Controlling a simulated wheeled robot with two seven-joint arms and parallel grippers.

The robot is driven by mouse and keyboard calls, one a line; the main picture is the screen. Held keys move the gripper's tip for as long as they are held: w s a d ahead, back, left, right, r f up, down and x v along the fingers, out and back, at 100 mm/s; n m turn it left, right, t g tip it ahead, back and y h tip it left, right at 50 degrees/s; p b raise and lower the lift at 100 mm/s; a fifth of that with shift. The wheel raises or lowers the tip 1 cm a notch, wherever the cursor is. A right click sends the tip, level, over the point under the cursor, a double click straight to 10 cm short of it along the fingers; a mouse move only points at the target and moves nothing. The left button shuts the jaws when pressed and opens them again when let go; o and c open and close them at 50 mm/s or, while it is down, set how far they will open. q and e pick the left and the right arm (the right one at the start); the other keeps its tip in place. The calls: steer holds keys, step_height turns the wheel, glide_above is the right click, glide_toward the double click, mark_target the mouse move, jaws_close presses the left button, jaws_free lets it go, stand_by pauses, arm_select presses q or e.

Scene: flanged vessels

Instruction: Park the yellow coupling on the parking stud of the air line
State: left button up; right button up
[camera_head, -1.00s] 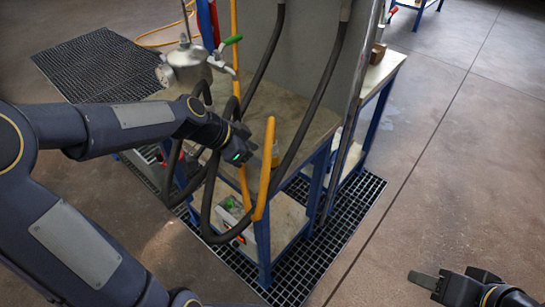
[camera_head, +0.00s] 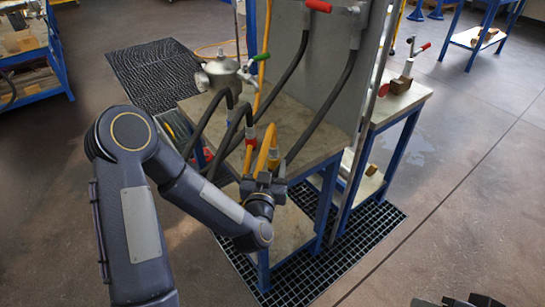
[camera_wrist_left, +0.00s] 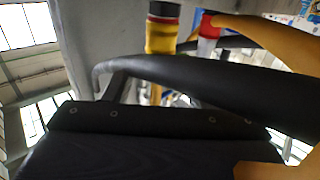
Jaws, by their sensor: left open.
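A yellow coupling (camera_head: 274,154) shows above the front edge of the bench, close to the yellow hose. In the left wrist view a yellow coupling (camera_wrist_left: 162,38) with a black top stands beside a red and white coupling (camera_wrist_left: 208,28). My left gripper (camera_head: 264,184) is open at the front edge of the bench, just below the yellow coupling in the head view. A black hose (camera_wrist_left: 200,82) crosses close in front of the wrist camera. I cannot make out the parking stud. My right gripper (camera_head: 458,301) is cut off at the bottom edge.
Black hoses (camera_head: 320,110) and a yellow hose (camera_head: 262,75) hang about the bench (camera_head: 205,103). A metal vessel (camera_head: 222,75) with a green-handled valve stands at its back left. An upright grey panel (camera_head: 320,75) rises behind. Open floor (camera_head: 455,130) lies right.

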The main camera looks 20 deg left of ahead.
mark_target(274, 146)
arm_select(q)
steer(key=shift+w, duration=0.15)
steer(key=w, duration=0.2)
steer(key=w+p, duration=0.1)
steer(key=w, duration=0.4)
steer(key=shift+w+a+r, duration=0.2)
steer(key=shift+a, duration=0.15)
jaws_close()
